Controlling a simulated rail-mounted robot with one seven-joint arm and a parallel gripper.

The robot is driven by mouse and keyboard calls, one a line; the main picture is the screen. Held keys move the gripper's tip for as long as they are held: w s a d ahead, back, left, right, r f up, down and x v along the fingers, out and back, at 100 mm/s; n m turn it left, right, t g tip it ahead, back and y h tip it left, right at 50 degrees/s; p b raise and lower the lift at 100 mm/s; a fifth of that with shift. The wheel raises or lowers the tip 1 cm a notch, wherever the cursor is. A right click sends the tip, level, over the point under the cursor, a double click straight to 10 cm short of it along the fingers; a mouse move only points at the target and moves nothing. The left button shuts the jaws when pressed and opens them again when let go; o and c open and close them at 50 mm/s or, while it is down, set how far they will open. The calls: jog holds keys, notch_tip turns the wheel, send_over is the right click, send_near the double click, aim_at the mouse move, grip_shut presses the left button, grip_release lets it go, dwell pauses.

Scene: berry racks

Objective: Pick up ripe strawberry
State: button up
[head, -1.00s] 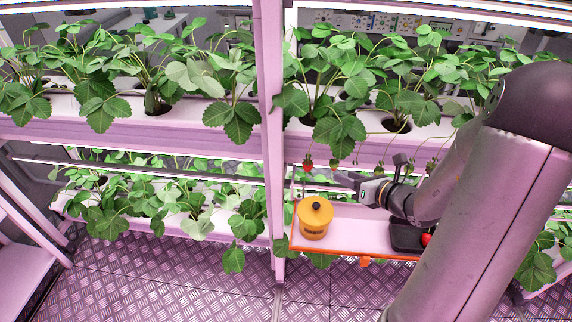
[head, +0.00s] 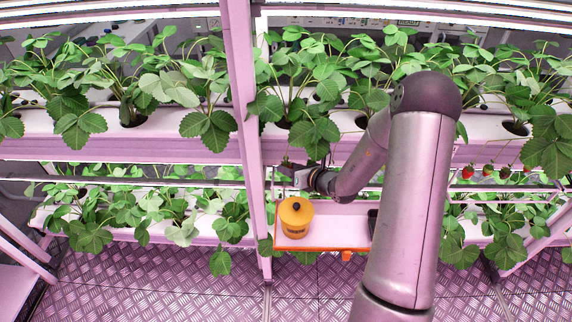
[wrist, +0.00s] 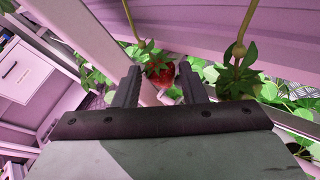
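A ripe red strawberry (wrist: 161,74) hangs from a thin stem in the wrist view, below its green leafy cap. My gripper (wrist: 160,82) is open, with one finger on each side of the strawberry near the tips. I cannot tell whether a finger touches the berry. In the head view my gripper (head: 284,169) is under the upper planter at the left end of the arm, and I cannot make out the berry there. Several more red strawberries (head: 467,172) hang under the planter at the right.
A second hanging stem with a green cap (wrist: 238,56) is close to the right finger. Below my gripper, an orange jar (head: 296,222) with a black knob stands on an orange-edged tray (head: 322,248). A rack post (head: 243,110) stands to the left.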

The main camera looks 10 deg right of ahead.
jog(key=shift+w+a+f, duration=0.15)
jog(key=shift+w+a, duration=0.05)
jog(key=shift+w, duration=0.15)
jog(key=shift+c, duration=0.4)
jog(key=shift+c, duration=1.4)
jog(key=shift+r+b, duration=0.35)
jog(key=shift+r, duration=0.3)
jog(key=s+d+b, duration=0.2)
jog(key=s+d, duration=0.2)
jog(key=s, duration=0.3)
jog(key=s+d+b, duration=0.2)
jog(key=s+d, duration=0.3)
jog(key=s, duration=0.3)
jog(key=shift+s+d, duration=0.2)
jog(key=shift+s, duration=0.05)
